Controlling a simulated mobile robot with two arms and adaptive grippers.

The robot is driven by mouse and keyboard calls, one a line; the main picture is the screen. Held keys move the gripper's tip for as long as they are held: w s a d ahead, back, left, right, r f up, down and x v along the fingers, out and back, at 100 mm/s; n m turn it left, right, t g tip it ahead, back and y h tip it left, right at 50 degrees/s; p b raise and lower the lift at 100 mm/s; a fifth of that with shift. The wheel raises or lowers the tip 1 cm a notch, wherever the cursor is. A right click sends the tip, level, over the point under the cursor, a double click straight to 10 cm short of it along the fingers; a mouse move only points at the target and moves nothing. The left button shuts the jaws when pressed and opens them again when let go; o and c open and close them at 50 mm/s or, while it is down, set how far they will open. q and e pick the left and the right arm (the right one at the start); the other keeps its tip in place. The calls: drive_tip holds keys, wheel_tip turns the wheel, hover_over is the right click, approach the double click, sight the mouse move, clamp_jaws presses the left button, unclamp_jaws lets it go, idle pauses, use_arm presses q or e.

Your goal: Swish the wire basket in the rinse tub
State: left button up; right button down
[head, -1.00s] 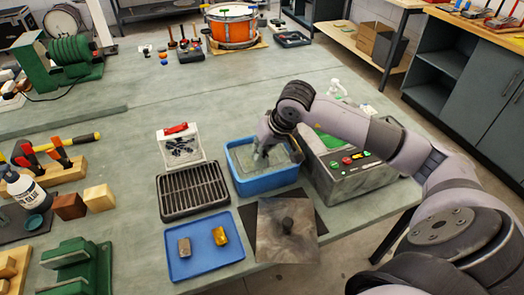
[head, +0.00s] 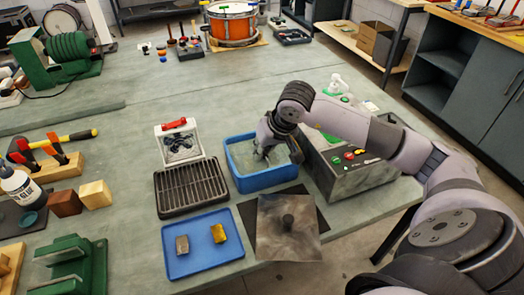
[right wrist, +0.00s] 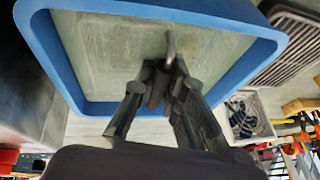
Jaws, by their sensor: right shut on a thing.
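The blue rinse tub (head: 268,183) stands on the bench at the middle of the head view, with grey-green contents inside. My right gripper (head: 264,153) reaches down into the tub from the upper right. In the right wrist view its fingers (right wrist: 166,80) are closed together on a thin grey handle (right wrist: 170,42) above the tub's inside. The handle seems to belong to the wire basket; the basket's body cannot be made out clearly in the tub. The tub's blue rim (right wrist: 190,17) surrounds the fingertips in that view. My left gripper is not in view.
A black drain rack (head: 190,188) and a white container with a red handle (head: 180,143) stand left of the tub. A grey machine (head: 360,177) stands close on the right. A blue tray (head: 203,262) and a metal plate (head: 285,240) lie in front.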

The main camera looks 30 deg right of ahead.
drive_tip(key=shift+r+p, duration=2.45)
drive_tip(key=shift+r, duration=2.45)
